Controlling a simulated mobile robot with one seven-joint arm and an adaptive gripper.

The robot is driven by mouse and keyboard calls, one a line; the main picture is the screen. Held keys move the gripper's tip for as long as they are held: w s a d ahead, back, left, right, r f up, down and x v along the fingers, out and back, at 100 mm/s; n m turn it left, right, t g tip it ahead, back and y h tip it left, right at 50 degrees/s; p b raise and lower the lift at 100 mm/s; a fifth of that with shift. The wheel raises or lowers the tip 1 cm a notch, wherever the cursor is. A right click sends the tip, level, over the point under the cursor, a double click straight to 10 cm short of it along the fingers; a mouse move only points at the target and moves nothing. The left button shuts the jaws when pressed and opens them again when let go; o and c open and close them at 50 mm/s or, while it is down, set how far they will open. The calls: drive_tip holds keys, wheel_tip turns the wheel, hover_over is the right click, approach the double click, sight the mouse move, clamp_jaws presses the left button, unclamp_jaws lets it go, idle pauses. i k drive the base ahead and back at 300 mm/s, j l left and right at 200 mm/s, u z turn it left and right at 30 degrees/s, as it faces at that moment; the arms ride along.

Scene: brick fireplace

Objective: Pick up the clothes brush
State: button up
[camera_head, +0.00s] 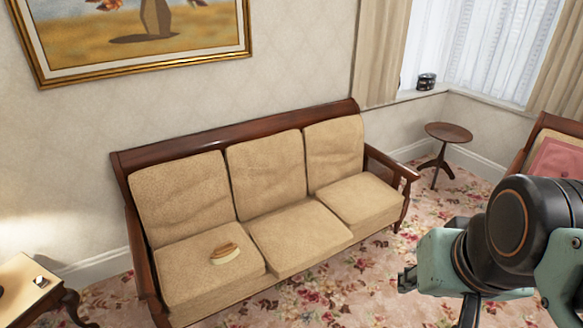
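The clothes brush (224,253), with a brown wooden back and a pale lower part, lies on the left seat cushion of the beige sofa (290,238). My arm shows at the lower right, in front of the carpet. Only part of my gripper (407,279) shows at the left end of the arm, well to the right of the brush and apart from it. I cannot make out its fingers clearly enough to tell whether it is open or shut.
A small round table (449,132) stands right of the sofa, near the window. A side table (30,285) is at the lower left. An armchair with a pink cushion (558,160) is at the right. Floral carpet (345,290) lies clear before the sofa.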

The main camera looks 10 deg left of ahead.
sight(223, 253)
drive_tip(key=i+u, duration=0.1)
drive_tip(key=i, duration=0.45)
drive_tip(key=i+l+u, duration=0.15)
drive_tip(key=i, duration=0.4)
drive_tip(key=i+l+u, duration=0.1)
drive_tip(key=i+u, duration=0.35)
drive_tip(key=i+l+u, duration=0.2)
drive_tip(key=u, duration=0.2)
drive_tip(key=i, duration=0.1)
